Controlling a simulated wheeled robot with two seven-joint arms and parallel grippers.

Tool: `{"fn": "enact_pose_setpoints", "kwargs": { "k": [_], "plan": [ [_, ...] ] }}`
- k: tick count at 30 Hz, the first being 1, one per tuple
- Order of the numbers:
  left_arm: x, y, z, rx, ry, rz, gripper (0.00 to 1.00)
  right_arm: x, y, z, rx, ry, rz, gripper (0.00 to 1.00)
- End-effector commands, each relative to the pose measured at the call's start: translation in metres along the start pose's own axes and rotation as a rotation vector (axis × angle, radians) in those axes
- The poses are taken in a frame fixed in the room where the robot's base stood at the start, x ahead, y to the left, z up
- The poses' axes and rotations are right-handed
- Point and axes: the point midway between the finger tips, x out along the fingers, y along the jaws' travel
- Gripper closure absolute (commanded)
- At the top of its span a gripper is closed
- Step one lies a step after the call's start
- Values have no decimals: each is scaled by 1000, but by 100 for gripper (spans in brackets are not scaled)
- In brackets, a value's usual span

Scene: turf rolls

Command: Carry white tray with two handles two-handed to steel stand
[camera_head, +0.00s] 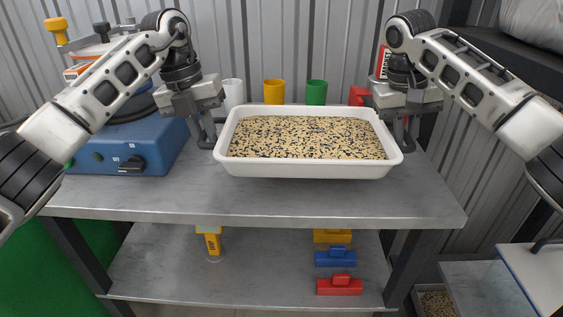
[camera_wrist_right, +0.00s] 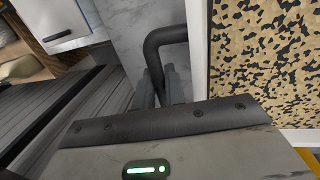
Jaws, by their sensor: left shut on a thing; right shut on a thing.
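The white tray (camera_head: 308,170) is filled with tan and black speckled grains and sits level at the middle of the head view, over the steel stand's top (camera_head: 260,203). I cannot tell whether its underside touches the top. My left gripper (camera_head: 206,138) is shut on the handle at the tray's left end. My right gripper (camera_head: 405,142) is shut on the handle at the right end. In the right wrist view, the dark bent handle (camera_wrist_right: 165,42) runs between the right gripper's fingers (camera_wrist_right: 163,88), beside the tray's white wall (camera_wrist_right: 196,50).
A blue machine (camera_head: 125,150) stands left on the top. White, yellow (camera_head: 274,92), green (camera_head: 316,92) and red cups stand behind the tray. The lower shelf (camera_head: 270,265) holds blue (camera_head: 335,258), red (camera_head: 339,286) and yellow items. The top's front strip is clear.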

Motion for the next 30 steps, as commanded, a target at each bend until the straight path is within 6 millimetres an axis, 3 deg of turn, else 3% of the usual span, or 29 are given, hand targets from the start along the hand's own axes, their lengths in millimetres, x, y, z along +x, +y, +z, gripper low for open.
{"fn": "enact_pose_setpoints", "kwargs": {
  "k": [11, 29, 30],
  "plan": [
    [11, 5, 1, -6, -2, 4, 100, 12, 1, 0, 8, -1, 5, 100],
    [51, 13, 1, -6, -2, 4, 100, 52, -7, 0, 8, -1, 5, 100],
    [49, 13, 0, -7, -1, 5, 79, 50, -6, 0, 8, -2, 5, 79]
  ]
}}
